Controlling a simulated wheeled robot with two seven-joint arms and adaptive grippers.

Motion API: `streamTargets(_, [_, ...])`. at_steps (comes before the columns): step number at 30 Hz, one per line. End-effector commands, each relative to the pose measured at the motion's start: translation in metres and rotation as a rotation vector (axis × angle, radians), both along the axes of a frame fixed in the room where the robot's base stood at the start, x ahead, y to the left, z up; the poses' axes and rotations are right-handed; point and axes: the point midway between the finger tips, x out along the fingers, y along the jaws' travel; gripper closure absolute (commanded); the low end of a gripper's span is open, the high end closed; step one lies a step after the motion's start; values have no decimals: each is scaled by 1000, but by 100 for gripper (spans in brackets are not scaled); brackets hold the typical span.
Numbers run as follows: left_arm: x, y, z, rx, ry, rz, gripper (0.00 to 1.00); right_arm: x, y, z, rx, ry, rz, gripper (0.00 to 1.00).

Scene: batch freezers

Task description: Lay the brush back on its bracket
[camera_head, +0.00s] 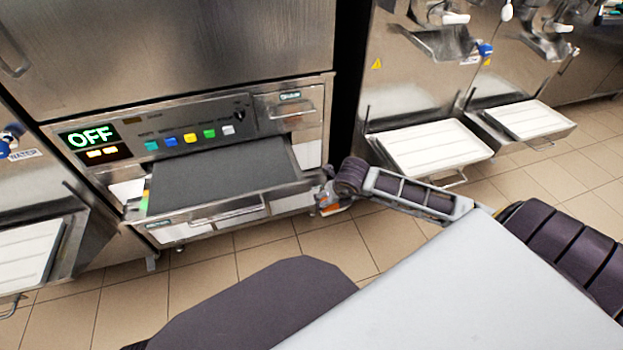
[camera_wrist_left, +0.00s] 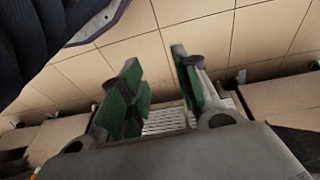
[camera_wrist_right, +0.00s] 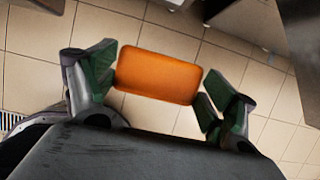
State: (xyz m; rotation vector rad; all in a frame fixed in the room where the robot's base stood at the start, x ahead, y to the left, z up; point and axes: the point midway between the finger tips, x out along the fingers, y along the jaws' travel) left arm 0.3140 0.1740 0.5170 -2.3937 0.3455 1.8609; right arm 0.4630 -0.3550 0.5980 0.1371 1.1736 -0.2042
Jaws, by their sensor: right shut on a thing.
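My right gripper (camera_wrist_right: 158,76) is shut on an orange block-shaped thing (camera_wrist_right: 158,75), which I take to be the brush. It spans the space between the green-padded fingers; its bristles are not visible. In the head view the right gripper (camera_head: 329,198) is beside the front right corner of the pulled-out grey shelf, above the floor, with a small orange patch of the brush (camera_head: 334,210) showing. My left gripper (camera_wrist_left: 155,78) is open and empty above the tiled floor. It is not seen in the head view. I cannot make out the bracket in any view.
A freezer with an OFF display (camera_head: 90,137) and colored buttons stands at the left. Its grey shelf (camera_head: 225,177) juts out with a handle. More machines with white drip trays (camera_head: 430,147) stand at the right. The tiled floor (camera_head: 215,262) in front is clear.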

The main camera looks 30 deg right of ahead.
Motion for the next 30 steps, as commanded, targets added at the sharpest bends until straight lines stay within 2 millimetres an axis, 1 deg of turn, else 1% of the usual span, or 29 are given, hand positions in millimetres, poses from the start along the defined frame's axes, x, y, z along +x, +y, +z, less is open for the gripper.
streamTargets(11, [0,0,1,0,0,0,68,0,0,0,0,-1,-5,38])
streamTargets(16, [0,0,2,-2,-3,0,68,5,-2,0,0,-1,-5,38])
streamTargets(20, [1,-1,3,-4,-7,0,68,14,-4,0,0,-2,-6,38])
streamTargets(30, [1,-1,7,-9,-15,0,68,44,-11,0,1,-2,-6,38])
